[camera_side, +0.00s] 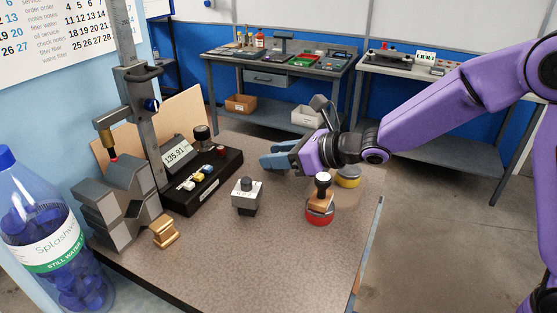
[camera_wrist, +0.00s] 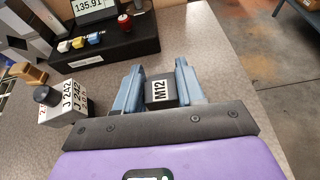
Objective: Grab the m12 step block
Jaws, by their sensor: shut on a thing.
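The m12 step block (camera_wrist: 161,92) is a dark block with a white "M12" label, seen in the wrist view between the two blue fingers. My gripper (camera_wrist: 160,66) is shut on it, one finger on each side. In the side view my gripper (camera_side: 272,157) points left near the back of the bench, and its fingers hide the block. I cannot tell whether the block touches the bench.
A grey block labelled J 242 with a dark knob (camera_side: 246,196) stands left of my gripper. A stamp (camera_side: 320,200) and a yellow round item (camera_side: 348,176) are close by on the right. A black readout box (camera_side: 203,181), brass block (camera_side: 164,231) and bottle (camera_side: 45,230) stand left. The front bench is clear.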

